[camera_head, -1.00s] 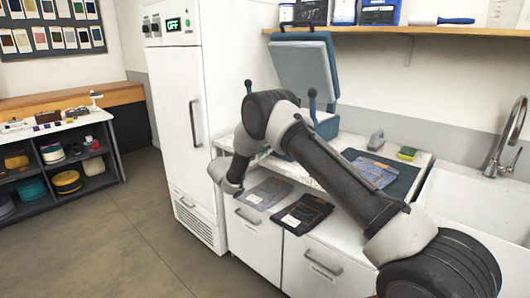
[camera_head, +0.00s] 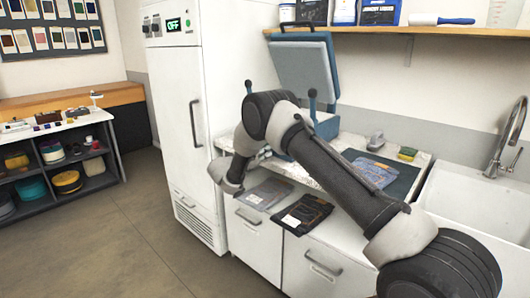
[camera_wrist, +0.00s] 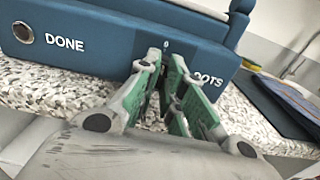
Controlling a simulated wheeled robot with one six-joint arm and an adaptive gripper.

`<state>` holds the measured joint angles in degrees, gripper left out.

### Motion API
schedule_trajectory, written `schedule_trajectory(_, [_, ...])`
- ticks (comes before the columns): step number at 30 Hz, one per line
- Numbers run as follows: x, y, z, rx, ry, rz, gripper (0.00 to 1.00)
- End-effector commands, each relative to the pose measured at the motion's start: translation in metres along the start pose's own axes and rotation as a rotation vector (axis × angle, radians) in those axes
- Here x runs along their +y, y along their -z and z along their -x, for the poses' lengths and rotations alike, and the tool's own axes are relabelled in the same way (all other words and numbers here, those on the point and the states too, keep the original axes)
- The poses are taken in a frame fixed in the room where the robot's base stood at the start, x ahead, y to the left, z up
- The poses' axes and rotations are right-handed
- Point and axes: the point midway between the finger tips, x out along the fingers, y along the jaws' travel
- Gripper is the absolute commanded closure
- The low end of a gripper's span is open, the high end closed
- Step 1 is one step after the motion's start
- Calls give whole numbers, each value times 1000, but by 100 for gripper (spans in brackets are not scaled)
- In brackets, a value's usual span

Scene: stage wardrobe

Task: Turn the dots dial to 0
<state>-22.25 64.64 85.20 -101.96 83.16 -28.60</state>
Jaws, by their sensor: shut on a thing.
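The blue press (camera_head: 327,126) stands on the speckled counter with its lid raised. A small 0 mark (camera_wrist: 166,43) shows just above my fingertips. My gripper (camera_wrist: 165,62) points at the panel below this mark, its green-padded fingers close together at the tips. It is shut on the dots dial, which the fingers hide. In the head view my arm hides most of the gripper.
A tall white cabinet (camera_head: 178,110) with an OFF display stands left of the counter. A dark mat (camera_head: 402,184) with folded denim, a sponge (camera_head: 407,153) and a sink (camera_head: 470,225) are to the right.

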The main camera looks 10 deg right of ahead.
Motion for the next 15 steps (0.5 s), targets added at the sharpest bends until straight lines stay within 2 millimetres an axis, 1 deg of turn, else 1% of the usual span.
schedule_trajectory(15, [0, 2, 1, 3, -2, 34, 100])
